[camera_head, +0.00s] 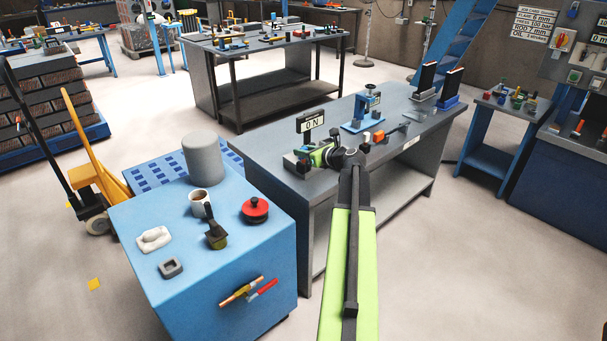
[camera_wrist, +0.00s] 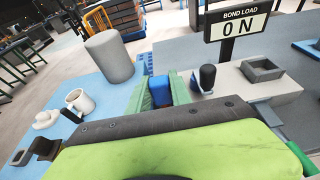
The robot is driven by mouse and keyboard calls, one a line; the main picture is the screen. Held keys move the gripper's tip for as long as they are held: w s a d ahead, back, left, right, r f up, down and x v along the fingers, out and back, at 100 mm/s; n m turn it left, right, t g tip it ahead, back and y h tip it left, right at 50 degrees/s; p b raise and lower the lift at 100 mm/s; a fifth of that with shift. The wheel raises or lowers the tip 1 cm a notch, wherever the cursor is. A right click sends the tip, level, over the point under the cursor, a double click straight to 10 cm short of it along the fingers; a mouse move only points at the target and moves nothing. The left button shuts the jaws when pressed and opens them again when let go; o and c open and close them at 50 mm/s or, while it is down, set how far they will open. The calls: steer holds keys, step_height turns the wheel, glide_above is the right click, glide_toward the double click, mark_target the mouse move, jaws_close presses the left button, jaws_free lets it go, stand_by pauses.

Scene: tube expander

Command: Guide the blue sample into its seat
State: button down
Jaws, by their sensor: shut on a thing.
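The blue sample (camera_wrist: 159,88) shows in the wrist view as a small upright blue block between the green fingers of my gripper (camera_wrist: 161,91). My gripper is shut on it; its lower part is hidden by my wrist. In the head view my gripper (camera_head: 321,156) is at the near left corner of the grey bench, in front of the "0 N" sign (camera_head: 311,122). In the wrist view a grey block with a square recess (camera_wrist: 262,68) sits right of the sample on a pale fixture (camera_wrist: 232,82). The sample is apart from this recess; I cannot tell whether it is the seat.
A black knob (camera_wrist: 207,76) stands between the sample and the recess. The bond load sign (camera_wrist: 237,25) rises behind. A blue cabinet (camera_head: 185,285) with a mug (camera_head: 199,203) and a grey cylinder (camera_head: 203,160) is left of the bench (camera_head: 268,158). A blue press (camera_head: 366,110) stands farther back.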

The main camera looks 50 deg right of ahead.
steer(key=shift+r+p, duration=1.3)
steer(key=shift+r, duration=0.25)
steer(key=shift+r+p, duration=0.25)
steer(key=shift+p, duration=0.05)
step_height(320, 180, up, 5)
steer(key=p, duration=0.5)
steer(key=shift+r, duration=0.1)
steer(key=w+d, duration=0.3)
steer(key=d, duration=0.8)
steer(key=w+d, duration=0.4)
steer(key=d, duration=0.8)
steer(key=shift+w+d+f+b, duration=0.15)
steer(key=shift+d+f+b, duration=0.2)
steer(key=shift+f, duration=0.1)
steer(key=shift+a, duration=0.1)
steer(key=shift+f, duration=0.15)
steer(key=shift+f+b, duration=0.6)
steer(key=shift+b, duration=0.2)
steer(key=shift+f, duration=0.1)
